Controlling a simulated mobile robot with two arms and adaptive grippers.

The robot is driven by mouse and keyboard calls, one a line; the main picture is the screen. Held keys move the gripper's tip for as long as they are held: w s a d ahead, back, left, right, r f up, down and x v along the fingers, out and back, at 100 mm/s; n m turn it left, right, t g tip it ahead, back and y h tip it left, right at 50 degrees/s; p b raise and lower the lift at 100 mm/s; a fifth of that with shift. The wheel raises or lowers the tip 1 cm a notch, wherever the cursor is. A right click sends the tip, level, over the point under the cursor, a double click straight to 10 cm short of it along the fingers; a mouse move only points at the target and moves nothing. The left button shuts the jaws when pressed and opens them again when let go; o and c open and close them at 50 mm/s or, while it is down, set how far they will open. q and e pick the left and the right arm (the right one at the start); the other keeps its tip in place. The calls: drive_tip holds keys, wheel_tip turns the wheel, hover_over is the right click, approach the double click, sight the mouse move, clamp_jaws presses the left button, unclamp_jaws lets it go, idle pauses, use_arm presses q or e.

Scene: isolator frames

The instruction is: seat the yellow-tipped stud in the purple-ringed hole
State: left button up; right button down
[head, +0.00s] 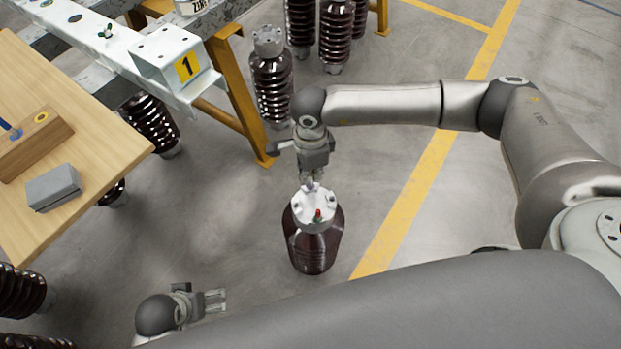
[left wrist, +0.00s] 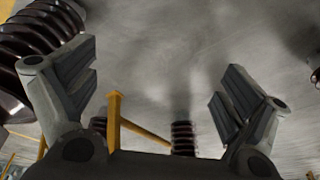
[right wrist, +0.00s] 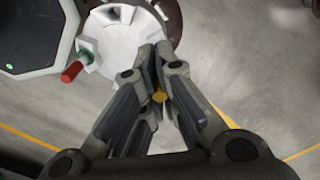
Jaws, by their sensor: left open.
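The yellow-tipped stud (right wrist: 159,97) shows its yellow end between the fingers of my right gripper (right wrist: 158,62), which is shut on it; the rest of the stud is hidden. In the head view my right gripper (head: 310,180) points down at the far edge of the white cap (head: 327,205) on a brown insulator. A small purplish patch (head: 310,187) shows under the fingertips; I cannot tell whether the stud is in that hole. The cap also shows in the right wrist view (right wrist: 122,38). My left gripper (head: 215,300) is open and empty, low above the floor.
A red-tipped stud (head: 318,215) stands in a green-ringed place on the cap's near side. A wooden table (head: 95,130) at left carries a wooden block (head: 30,145) and a grey box (head: 53,187). Several brown insulators stand behind, beside a yellow trestle (head: 240,95).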

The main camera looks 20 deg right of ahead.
sight(311, 186)
wheel_tip(311, 186, down, 3)
drive_tip(key=shift+r, duration=0.1)
use_arm(q)
drive_tip(key=shift+r, duration=0.85)
drive_tip(key=shift+r, duration=0.1)
use_arm(e)
drive_tip(key=shift+f, duration=0.25)
drive_tip(key=c, duration=1.6)
unclamp_jaws()
drive_tip(key=shift+c, duration=0.2)
use_arm(q)
drive_tip(key=shift+r, duration=0.3)
drive_tip(key=shift+w, duration=0.1)
use_arm(e)
drive_tip(key=shift+r, duration=0.15)
use_arm(q)
wheel_tip(311, 186, down, 6)
drive_tip(key=p, duration=0.1)
drive_tip(key=shift+s+f, duration=0.15)
drive_tip(key=shift+s, duration=0.2)
use_arm(e)
wheel_tip(311, 186, up, 12)
drive_tip(key=shift+r, duration=0.1)
